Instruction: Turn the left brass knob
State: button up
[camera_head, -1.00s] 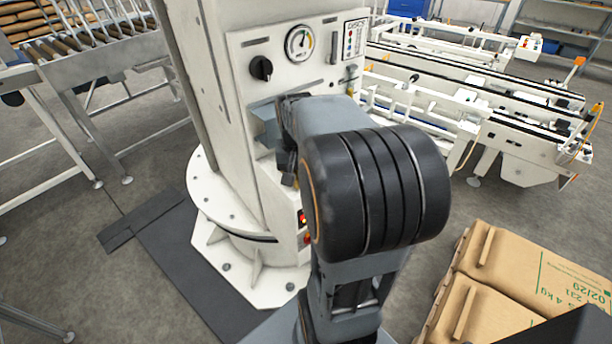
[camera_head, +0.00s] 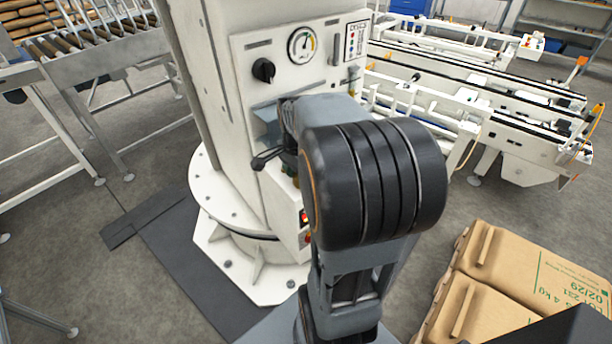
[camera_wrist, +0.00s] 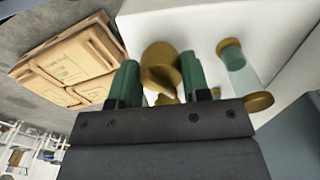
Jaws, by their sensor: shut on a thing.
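In the wrist view a brass knob (camera_wrist: 158,66) with a flat, winged shape sits between the two green fingers of my gripper (camera_wrist: 160,75). My gripper is shut on this knob, in front of a white panel face. To its right in that view is a clear cylinder with brass ends (camera_wrist: 238,70), apart from the fingers. In the head view my arm covers the gripped knob and my fingertips, at the front of the white column (camera_head: 215,90).
The column's panel carries a black rotary knob (camera_head: 264,71) and a round gauge (camera_head: 301,45) above my arm. A roller conveyor (camera_head: 90,45) stands at left and a white conveyor frame (camera_head: 480,95) at right. Grey floor lies between.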

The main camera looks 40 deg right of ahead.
jog(key=m, duration=0.4)
jog(key=shift+s+m, duration=0.1)
jog(key=shift+m, duration=0.2)
jog(key=shift+f+m+p, duration=0.15)
jog(key=shift+m+p, duration=0.3)
jog(key=shift+m, duration=1.85)
jog(key=o, duration=0.9)
jog(key=shift+s, duration=0.15)
jog(key=shift+d+r, duration=0.1)
jog(key=shift+r, duration=0.35)
notch_tip(320, 180, up, 13)
jog(key=shift+r+p, duration=0.1)
jog(key=shift+p, duration=0.35)
